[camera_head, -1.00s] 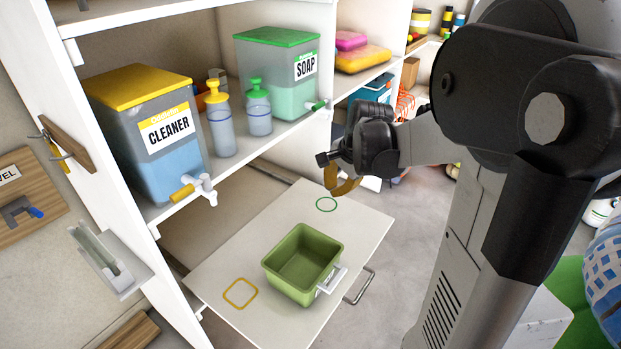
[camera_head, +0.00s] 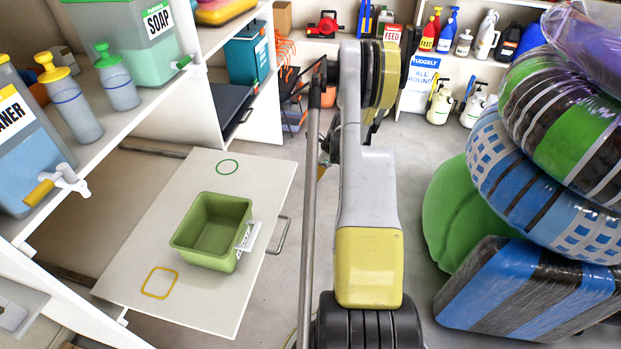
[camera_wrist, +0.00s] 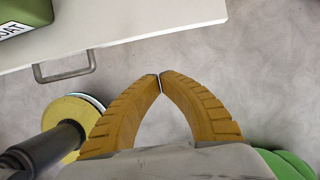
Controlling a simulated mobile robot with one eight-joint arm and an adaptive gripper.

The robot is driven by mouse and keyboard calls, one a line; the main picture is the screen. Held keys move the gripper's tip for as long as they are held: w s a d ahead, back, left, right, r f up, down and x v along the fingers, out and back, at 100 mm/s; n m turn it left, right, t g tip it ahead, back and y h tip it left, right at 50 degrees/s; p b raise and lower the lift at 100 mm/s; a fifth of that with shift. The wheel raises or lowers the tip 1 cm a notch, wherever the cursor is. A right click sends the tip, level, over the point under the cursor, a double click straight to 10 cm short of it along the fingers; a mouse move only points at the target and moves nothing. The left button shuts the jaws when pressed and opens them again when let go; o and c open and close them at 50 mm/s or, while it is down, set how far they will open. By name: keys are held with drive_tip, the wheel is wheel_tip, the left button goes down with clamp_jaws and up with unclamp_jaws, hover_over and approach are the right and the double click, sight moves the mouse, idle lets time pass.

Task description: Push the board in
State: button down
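The white pull-out board (camera_head: 205,303) extends from under the shelf in the head view. Its metal handle (camera_head: 279,235) is on the outer edge. A green bin (camera_head: 211,231) stands on it, between a green circle and a yellow square outline. In the wrist view, the board (camera_wrist: 135,20) and handle (camera_wrist: 64,70) lie ahead and to the left of my gripper (camera_wrist: 160,80). Its two yellow fingers meet at the tips with nothing between them. The gripper is apart from the handle, above the floor. In the head view my arm largely hides the gripper.
The shelf above the board holds the cleaner tank (camera_head: 28,150), the soap tank (camera_head: 125,40) and pump bottles. Wrapped bundles (camera_head: 545,180) and a striped block (camera_head: 535,290) stand at the right. Grey floor is clear beside the board's outer edge.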

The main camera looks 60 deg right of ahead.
drive_tip(key=w+a+f+b, duration=0.2)
drive_tip(key=w+f+b, duration=0.2)
drive_tip(key=w+f, duration=0.2)
drive_tip(key=shift+a+f, duration=0.2)
drive_tip(key=shift+a, duration=0.05)
drive_tip(key=shift+w, duration=0.1)
